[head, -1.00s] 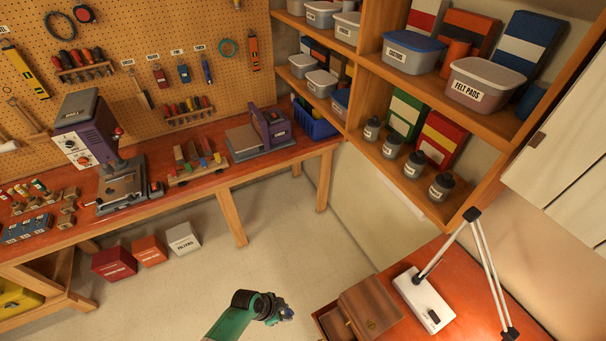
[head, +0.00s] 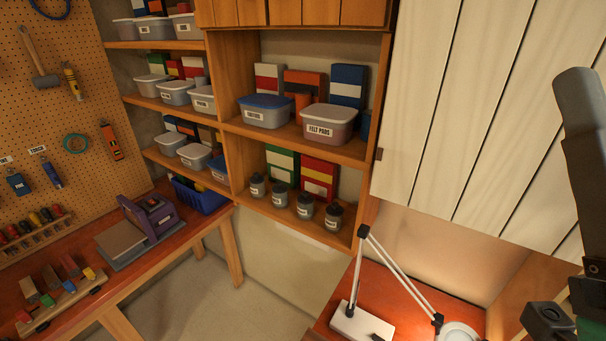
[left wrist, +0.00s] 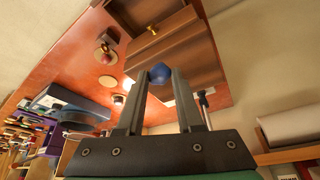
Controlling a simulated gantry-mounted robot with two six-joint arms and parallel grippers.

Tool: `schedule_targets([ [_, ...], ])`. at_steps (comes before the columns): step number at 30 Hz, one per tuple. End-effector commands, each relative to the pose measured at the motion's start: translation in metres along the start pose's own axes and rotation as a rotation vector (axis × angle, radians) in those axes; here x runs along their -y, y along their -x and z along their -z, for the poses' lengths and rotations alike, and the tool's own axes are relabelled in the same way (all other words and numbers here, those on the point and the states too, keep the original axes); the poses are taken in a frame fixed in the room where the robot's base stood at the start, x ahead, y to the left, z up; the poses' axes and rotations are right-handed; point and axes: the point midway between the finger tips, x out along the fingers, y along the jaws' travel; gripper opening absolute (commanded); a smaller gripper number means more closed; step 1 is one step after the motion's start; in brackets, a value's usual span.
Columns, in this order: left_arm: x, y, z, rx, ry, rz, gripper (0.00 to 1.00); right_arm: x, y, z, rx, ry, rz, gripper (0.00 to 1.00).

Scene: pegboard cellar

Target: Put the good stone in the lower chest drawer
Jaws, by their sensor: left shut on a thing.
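In the left wrist view my left gripper (left wrist: 160,82) is shut on a blue faceted stone (left wrist: 160,73), held between its fingertips. Beyond it is the brown wooden chest (left wrist: 178,62), with a small brass knob (left wrist: 152,30) on it. The stone overlaps the chest in this view; how far apart they are I cannot tell. Which drawer the knob belongs to, and whether one stands open, is unclear. The chest and my left gripper are outside the head view. My right gripper is not in view.
A white-based lamp (head: 361,323) stands on the red-orange bench (head: 400,290) in the head view. Shelves with labelled tubs (head: 328,125) and jars (head: 305,206) rise behind. In the left wrist view, a small knobbed object (left wrist: 106,52) and round disc (left wrist: 107,83) lie beside the chest.

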Motion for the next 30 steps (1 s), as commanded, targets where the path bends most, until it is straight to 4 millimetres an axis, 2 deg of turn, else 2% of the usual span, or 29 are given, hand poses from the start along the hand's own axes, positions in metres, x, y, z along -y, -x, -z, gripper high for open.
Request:
schedule_targets([
  [1,0.0,-0.014,-0.006,0.0,0.001,0.0,0.0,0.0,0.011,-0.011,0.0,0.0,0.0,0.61],
  [6,0.0,-0.034,-0.014,0.0,0.001,0.001,0.0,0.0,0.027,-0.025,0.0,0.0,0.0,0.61],
  [17,0.0,-0.037,-0.016,0.001,0.001,0.001,0.0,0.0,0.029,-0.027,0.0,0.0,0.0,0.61],
  [18,0.0,-0.037,-0.016,0.001,0.001,0.001,0.43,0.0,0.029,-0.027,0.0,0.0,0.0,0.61],
  [21,0.0,-0.036,-0.016,0.001,0.001,0.001,0.61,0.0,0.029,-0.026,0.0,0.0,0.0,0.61],
  [23,0.0,-0.036,-0.016,0.001,0.001,0.001,0.7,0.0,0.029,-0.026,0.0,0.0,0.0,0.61],
  [30,0.0,-0.036,-0.016,0.001,0.001,0.001,0.7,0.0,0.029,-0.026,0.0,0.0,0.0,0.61],
])
